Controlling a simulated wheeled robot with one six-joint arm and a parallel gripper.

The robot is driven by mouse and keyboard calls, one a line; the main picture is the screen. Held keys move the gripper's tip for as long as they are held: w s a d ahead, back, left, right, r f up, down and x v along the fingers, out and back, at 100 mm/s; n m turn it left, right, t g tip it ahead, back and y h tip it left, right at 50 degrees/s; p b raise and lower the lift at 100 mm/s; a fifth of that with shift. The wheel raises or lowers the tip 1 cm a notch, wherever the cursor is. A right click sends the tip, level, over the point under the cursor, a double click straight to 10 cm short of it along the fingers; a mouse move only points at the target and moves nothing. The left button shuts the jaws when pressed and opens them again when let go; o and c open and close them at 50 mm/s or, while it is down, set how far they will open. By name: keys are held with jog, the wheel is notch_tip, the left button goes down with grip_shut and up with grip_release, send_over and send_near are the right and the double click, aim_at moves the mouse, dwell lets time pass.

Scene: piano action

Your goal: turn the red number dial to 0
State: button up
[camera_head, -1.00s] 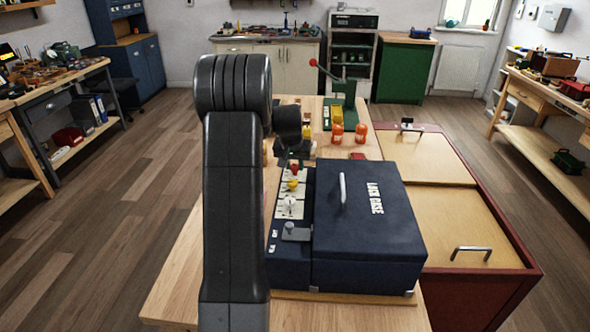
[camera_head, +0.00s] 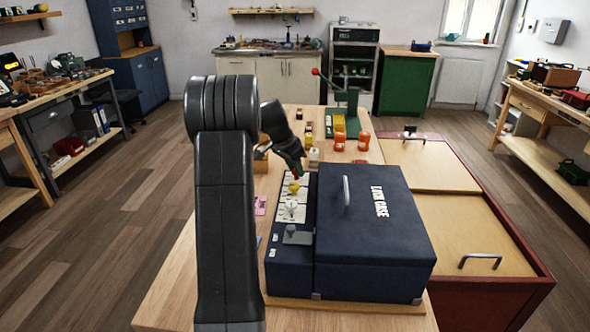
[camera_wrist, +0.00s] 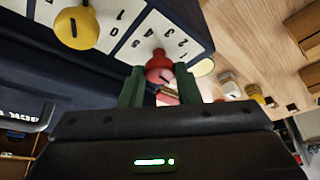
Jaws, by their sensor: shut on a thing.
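The red number dial (camera_wrist: 160,66) shows in the wrist view, on a white marked plate at the end of a dark blue panel. My gripper (camera_wrist: 159,78) has its two green fingers on either side of the dial and is shut on it. A dark pointer mark shows on the dial, but I cannot tell which character it points to. In the head view my gripper (camera_head: 292,170) is tilted down over the far end of the panel and hides the dial.
A yellow dial (camera_wrist: 77,27) sits beside the red one; a white dial (camera_head: 291,208) and a grey lever (camera_head: 297,236) are nearer on the panel. The dark blue lock case (camera_head: 372,240) stands right of it. Orange jars (camera_head: 340,140) stand beyond.

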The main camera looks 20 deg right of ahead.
dwell(0.5)
jog(key=o, duration=0.9)
jog(key=shift+o, duration=0.2)
jog(key=shift+r, duration=0.1)
jog(key=v, duration=1.3)
jog(key=shift+r+b, duration=0.35)
jog(key=shift+b, duration=0.05)
jog(key=shift+f, duration=0.1)
jog(key=x, duration=1.3)
jog(key=shift+f+p, duration=0.35)
jog(key=shift+p, duration=0.05)
jog(key=shift+r, duration=0.1)
